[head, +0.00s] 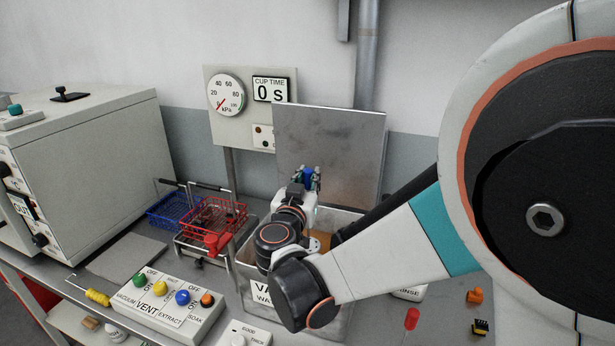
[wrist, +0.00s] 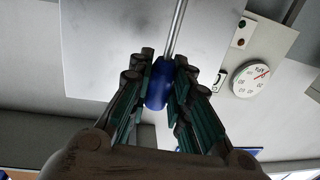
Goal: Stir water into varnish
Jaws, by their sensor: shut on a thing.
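My gripper (head: 307,182) is shut on a blue handle (head: 308,174), in front of the upright grey metal plate. In the wrist view, the fingers of my gripper (wrist: 160,75) close from both sides on the blue handle (wrist: 157,88). A thin metal rod (wrist: 176,30) runs on from the handle to the top edge, and its far end is out of view. Below, a metal tank (head: 257,290) with a partly hidden label, "VA" and "WA", stands behind my arm. A brownish patch (head: 323,240) shows inside it, mostly hidden by my arm. I cannot see water.
A red basket (head: 214,215) and a blue basket (head: 170,210) sit left of the tank. A button panel (head: 165,307) lies in front. A red-handled item (head: 411,319) lies right.

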